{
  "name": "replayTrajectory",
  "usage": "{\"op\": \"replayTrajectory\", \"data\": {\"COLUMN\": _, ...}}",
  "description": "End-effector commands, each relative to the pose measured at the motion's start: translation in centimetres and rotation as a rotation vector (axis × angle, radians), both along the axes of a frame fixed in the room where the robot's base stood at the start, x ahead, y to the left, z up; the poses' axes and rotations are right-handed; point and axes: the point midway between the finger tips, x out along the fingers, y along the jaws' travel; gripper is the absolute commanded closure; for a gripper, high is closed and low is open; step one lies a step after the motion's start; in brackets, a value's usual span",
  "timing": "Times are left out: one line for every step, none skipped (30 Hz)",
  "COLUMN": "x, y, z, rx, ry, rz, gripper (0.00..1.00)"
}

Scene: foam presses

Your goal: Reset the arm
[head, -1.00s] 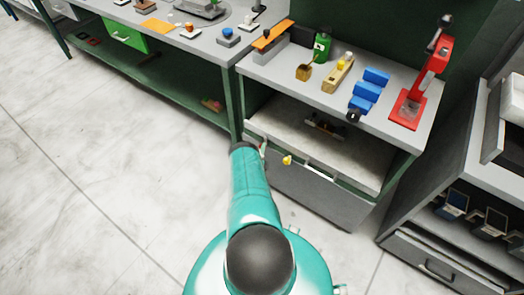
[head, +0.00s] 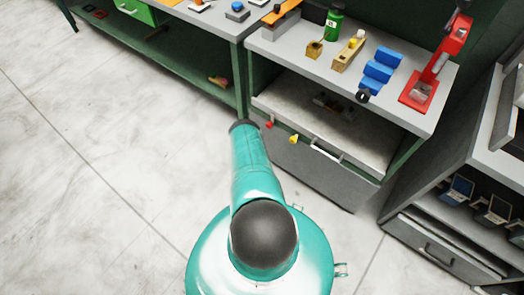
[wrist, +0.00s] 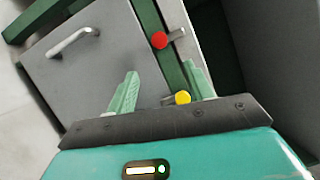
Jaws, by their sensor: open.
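My gripper (wrist: 160,92) shows in the wrist view with its two green fingers spread apart and nothing between them that it grips. In the head view my teal arm reaches forward from my body toward the workbench, and its end hides the gripper. Beyond the fingers in the wrist view are a red knob (wrist: 159,40) and a yellow knob (wrist: 182,97) on the bench front. The yellow knob appears low, between the fingers in the picture; I cannot tell its distance. Both knobs also show in the head view, red (head: 269,124) and yellow (head: 293,139).
A grey drawer front (head: 310,170) with a handle lies just ahead of my arm. Above it, the bench top holds a green bottle (head: 334,23), blue stepped blocks (head: 381,68) and a red press (head: 430,75). Open floor (head: 90,190) lies to the left.

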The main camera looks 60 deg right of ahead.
Motion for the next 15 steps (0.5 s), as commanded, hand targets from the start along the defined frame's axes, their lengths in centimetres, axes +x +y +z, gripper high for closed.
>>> {"op": "replayTrajectory", "data": {"x": -0.01, "y": -0.01, "z": -0.01, "rx": 0.0, "ry": 0.0, "rz": 0.0, "gripper": 0.48}}
{"op": "replayTrajectory", "data": {"x": -0.01, "y": -0.01, "z": -0.01, "rx": 0.0, "ry": 0.0, "rz": 0.0, "gripper": 0.48}}
{"op": "replayTrajectory", "data": {"x": -0.01, "y": -0.01, "z": -0.01, "rx": 0.0, "ry": 0.0, "rz": 0.0, "gripper": 0.48}}
{"op": "replayTrajectory", "data": {"x": 0.0, "y": -0.01, "z": -0.02, "rx": 0.0, "ry": 0.0, "rz": 0.0, "gripper": 0.48}}
{"op": "replayTrajectory", "data": {"x": 0.0, "y": -0.02, "z": -0.02, "rx": 0.0, "ry": 0.0, "rz": 0.0, "gripper": 0.48}}
{"op": "replayTrajectory", "data": {"x": 0.0, "y": -0.02, "z": -0.02, "rx": 0.0, "ry": 0.0, "rz": 0.0, "gripper": 0.48}}
{"op": "replayTrajectory", "data": {"x": 0.0, "y": -0.02, "z": -0.02, "rx": 0.0, "ry": 0.0, "rz": 0.0, "gripper": 0.48}}
{"op": "replayTrajectory", "data": {"x": 0.0, "y": -0.02, "z": -0.02, "rx": 0.001, "ry": 0.0, "rz": 0.0, "gripper": 0.48}}
{"op": "replayTrajectory", "data": {"x": 0.0, "y": -0.02, "z": -0.02, "rx": 0.001, "ry": 0.0, "rz": 0.0, "gripper": 0.48}}
{"op": "replayTrajectory", "data": {"x": -0.01, "y": -0.03, "z": -0.02, "rx": 0.001, "ry": 0.0, "rz": 0.0, "gripper": 0.48}}
{"op": "replayTrajectory", "data": {"x": -0.01, "y": -0.03, "z": -0.02, "rx": 0.001, "ry": 0.001, "rz": 0.0, "gripper": 0.48}}
{"op": "replayTrajectory", "data": {"x": 0.04, "y": -0.06, "z": 0.01, "rx": 0.001, "ry": 0.001, "rz": 0.001, "gripper": 0.48}}
{"op": "replayTrajectory", "data": {"x": 0.17, "y": -0.15, "z": 0.09, "rx": 0.001, "ry": 0.002, "rz": 0.002, "gripper": 0.48}}
{"op": "replayTrajectory", "data": {"x": 0.41, "y": -0.3, "z": 0.23, "rx": 0.002, "ry": 0.004, "rz": 0.004, "gripper": 0.48}}
{"op": "replayTrajectory", "data": {"x": 0.93, "y": -0.6, "z": 0.54, "rx": 0.006, "ry": 0.009, "rz": 0.009, "gripper": 0.48}}
